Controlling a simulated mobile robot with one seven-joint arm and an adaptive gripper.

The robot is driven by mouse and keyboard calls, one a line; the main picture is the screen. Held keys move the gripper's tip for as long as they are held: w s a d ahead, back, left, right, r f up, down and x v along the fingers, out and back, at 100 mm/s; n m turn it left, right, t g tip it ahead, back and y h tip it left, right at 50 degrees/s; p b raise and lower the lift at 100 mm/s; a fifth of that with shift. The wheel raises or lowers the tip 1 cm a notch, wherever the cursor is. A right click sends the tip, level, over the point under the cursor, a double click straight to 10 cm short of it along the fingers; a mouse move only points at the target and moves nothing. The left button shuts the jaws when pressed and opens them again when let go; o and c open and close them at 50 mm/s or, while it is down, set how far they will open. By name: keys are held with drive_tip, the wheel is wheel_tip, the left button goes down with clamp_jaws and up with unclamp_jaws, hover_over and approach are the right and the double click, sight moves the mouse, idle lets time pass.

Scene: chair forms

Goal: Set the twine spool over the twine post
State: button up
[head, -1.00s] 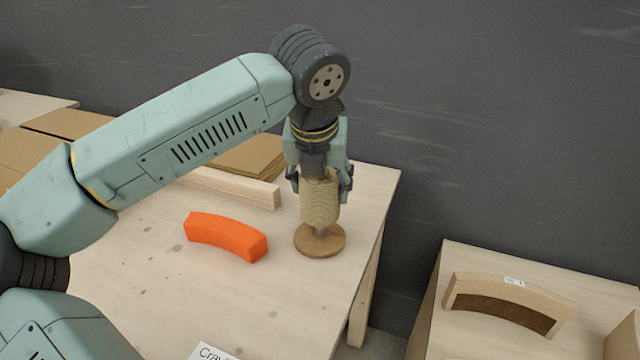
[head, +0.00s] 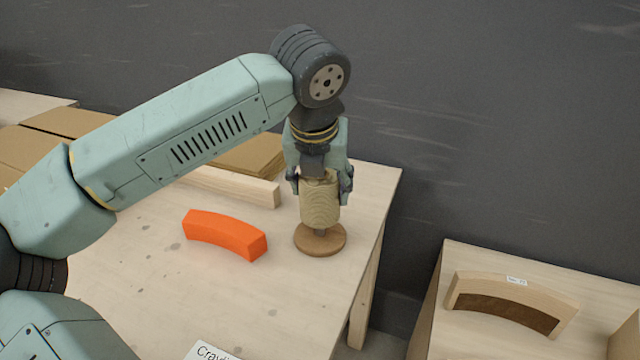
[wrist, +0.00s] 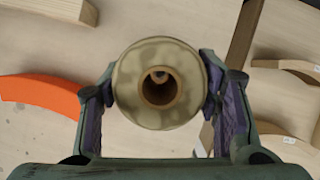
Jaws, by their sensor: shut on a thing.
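The twine spool (head: 320,203) is a pale tan cylinder, held roughly upright between the fingers of my gripper (head: 320,186). The twine post stands on a round brown base (head: 336,243) directly below it. In the wrist view, my gripper (wrist: 162,95) is shut on the spool (wrist: 139,95) from both sides. A small rounded shape shows inside its bore, perhaps the post's top. How far the post enters the bore is hidden.
An orange curved block (head: 224,235) lies on the table left of the post. A wooden bar (head: 235,186) and brown boards (head: 250,157) lie behind. The table's right edge is close to the base. A lower stand at right holds a curved wooden form (head: 512,300).

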drive_tip(key=shift+f+b, duration=1.75)
drive_tip(key=shift+f, duration=0.05)
drive_tip(key=o, duration=1.3)
drive_tip(key=shift+o, duration=0.2)
